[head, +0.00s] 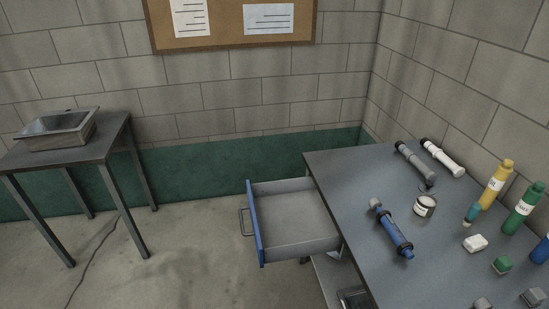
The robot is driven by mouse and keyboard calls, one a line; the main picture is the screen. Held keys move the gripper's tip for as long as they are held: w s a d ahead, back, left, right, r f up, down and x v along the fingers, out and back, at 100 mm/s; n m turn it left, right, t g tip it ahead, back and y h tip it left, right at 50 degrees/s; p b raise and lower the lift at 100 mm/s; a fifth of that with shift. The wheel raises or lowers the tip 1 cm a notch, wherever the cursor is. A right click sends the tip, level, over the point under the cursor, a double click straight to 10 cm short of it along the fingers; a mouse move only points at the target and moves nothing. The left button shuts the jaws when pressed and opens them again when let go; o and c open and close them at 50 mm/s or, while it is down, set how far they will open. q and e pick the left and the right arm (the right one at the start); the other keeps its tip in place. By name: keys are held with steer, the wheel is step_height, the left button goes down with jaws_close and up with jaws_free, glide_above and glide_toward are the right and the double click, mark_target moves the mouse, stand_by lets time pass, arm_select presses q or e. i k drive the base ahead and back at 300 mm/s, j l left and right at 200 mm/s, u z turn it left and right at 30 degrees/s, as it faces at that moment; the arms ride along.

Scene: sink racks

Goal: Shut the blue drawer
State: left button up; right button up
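The blue drawer stands open under the grey workbench on the right. Its blue front panel (254,222) faces left and carries a grey bar handle (244,222). The drawer's grey inside (296,215) is in plain view and looks empty. Its right end goes under the edge of the bench top. Neither of my grippers shows in the head view.
The grey bench top (345,185) holds a blue tube tool (393,232), a tin (425,205) and several bottles. A small table (100,145) with a metal basin (58,128) stands at the left. The concrete floor (185,245) left of the drawer is clear.

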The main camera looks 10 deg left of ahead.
mark_target(291, 218)
steer(key=i+j, duration=0.1)
steer(key=j, duration=0.25)
steer(key=i+j+u, duration=0.15)
steer(key=j, duration=0.2)
steer(key=i+j+z, duration=0.2)
steer(key=z, duration=0.15)
steer(key=i+j+z, duration=0.15)
steer(key=j+z, duration=0.15)
steer(key=j, duration=0.1)
